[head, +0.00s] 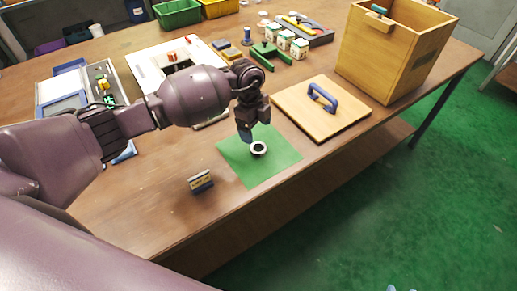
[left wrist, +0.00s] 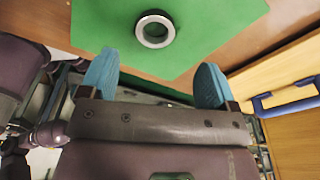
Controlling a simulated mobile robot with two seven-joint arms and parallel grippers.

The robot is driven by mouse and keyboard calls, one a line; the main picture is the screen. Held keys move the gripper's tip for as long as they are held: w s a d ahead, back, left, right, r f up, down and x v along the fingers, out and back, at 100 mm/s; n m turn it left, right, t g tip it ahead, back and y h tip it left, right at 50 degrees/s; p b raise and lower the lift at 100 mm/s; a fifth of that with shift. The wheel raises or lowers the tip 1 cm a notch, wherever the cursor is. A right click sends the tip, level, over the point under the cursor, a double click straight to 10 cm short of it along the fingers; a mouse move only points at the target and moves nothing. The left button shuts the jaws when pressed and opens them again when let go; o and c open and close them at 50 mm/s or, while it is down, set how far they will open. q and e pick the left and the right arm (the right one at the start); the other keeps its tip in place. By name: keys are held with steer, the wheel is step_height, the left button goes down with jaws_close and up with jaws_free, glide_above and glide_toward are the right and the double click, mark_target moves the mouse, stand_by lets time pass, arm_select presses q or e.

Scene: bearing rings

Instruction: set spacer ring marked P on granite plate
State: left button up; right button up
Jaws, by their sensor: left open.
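A ring (head: 258,148), silver with a dark rim, lies flat on the green mat (head: 240,172); no letter P can be read on it. It also shows in the left wrist view (left wrist: 155,29), beyond the blue fingertips and apart from them. My left gripper (head: 246,135) is just above and behind the ring, over the mat. In the left wrist view my left gripper (left wrist: 157,75) has its fingers spread with nothing between them. I cannot identify a granite plate for certain. My right gripper is not in view.
A wooden board (head: 340,118) with a blue handle lies right of the mat, and a tall wooden box (head: 375,62) stands behind it. A small block (head: 201,181) sits left of the mat. Several small boxes and green parts fill the back. The front table edge is close.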

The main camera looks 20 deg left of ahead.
mark_target(258, 147)
arm_select(q)
steer(key=shift+s+d+f+b, duration=0.1)
steer(key=shift+s+d+f, duration=0.05)
steer(key=shift+f, duration=0.95)
steer(key=shift+s+d+f+b, duration=0.1)
steer(key=shift+f+b, duration=0.05)
steer(key=shift+f, duration=0.95)
steer(key=shift+s+d+f+b, duration=0.1)
steer(key=shift+s+d+f, duration=0.05)
steer(key=shift+f, duration=0.95)
steer(key=c, duration=1.2)
steer(key=shift+o, duration=0.2)
steer(key=shift+r, duration=0.15)
